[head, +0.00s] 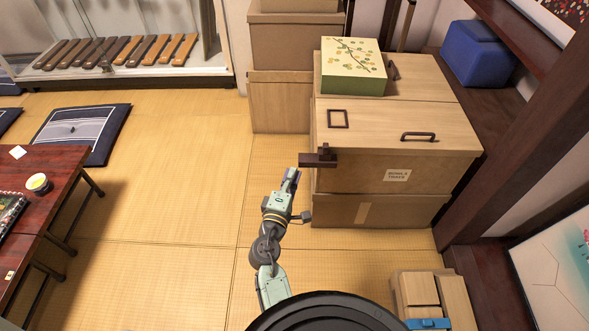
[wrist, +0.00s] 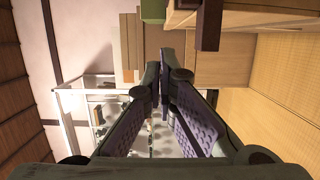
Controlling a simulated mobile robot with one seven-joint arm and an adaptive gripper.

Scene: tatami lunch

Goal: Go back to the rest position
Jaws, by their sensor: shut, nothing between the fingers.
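My gripper (head: 292,174) is out in front of my body, above the tatami and just left of the wooden chest (head: 350,180). It is empty. In the wrist view the two fingers of my gripper (wrist: 158,80) come together at their tips, with nothing between them. In the head view a dark brown bar-shaped piece (head: 318,160) shows right beside the fingertips, at the chest's left front corner; I cannot tell whether they touch.
A patterned green box (head: 352,67) stands on the chest, with a blue bin (head: 478,54) behind to the right. Stacked wooden boxes (head: 290,45) stand behind. A low red-brown table (head: 50,190) is at left. Wooden blocks (head: 420,289) lie at front right. The tatami (head: 180,190) between is clear.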

